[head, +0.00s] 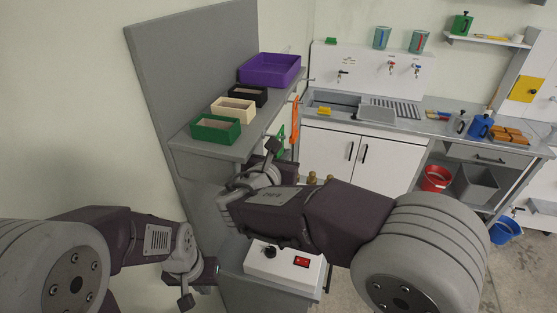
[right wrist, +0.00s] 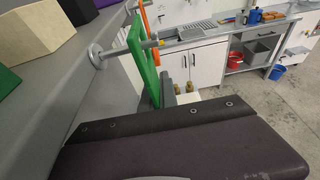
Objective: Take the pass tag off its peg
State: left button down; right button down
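A green tag (right wrist: 150,72) hangs on a peg (right wrist: 97,55) with a round base, which sticks out of a grey upright face in the right wrist view. In the head view the green tag (head: 281,138) is partly hidden behind my right gripper (head: 269,153). An orange tag (head: 294,120) hangs just beyond it; it also shows in the right wrist view (right wrist: 146,18). No lettering on either tag is readable. My right gripper is close by the green tag; whether its fingers hold it is hidden. My left gripper (head: 194,287) is low at the left, away from the tags.
A grey shelf (head: 188,139) above the tags carries green, cream, black and purple bins. A white box with a red switch (head: 285,264) stands below my right arm. A sink counter (head: 345,124) runs along the back. Open floor lies to the right.

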jog(key=s+d+b, duration=0.1)
jog(key=s+d, duration=0.2)
jog(key=d, duration=0.5)
jog(key=s+d+b, duration=0.1)
jog(key=s+d, duration=0.1)
jog(key=d, duration=0.6)
notch_tip(320, 180, down, 19)
jog(key=a+m+g+h, duration=0.2)
jog(key=m+h, duration=0.2)
jog(key=s+d+f+m+g+h, duration=0.1)
jog(key=s+f, duration=0.2)
jog(key=f, duration=0.3)
jog(key=s+d+f+m+g+h, duration=0.1)
jog(key=s+d+f+h, duration=0.1)
jog(key=f, duration=0.4)
jog(key=shift+s+f+m+g, duration=0.3)
jog(key=shift+s+m+g, duration=0.1)
jog(key=shift+s, duration=0.45)
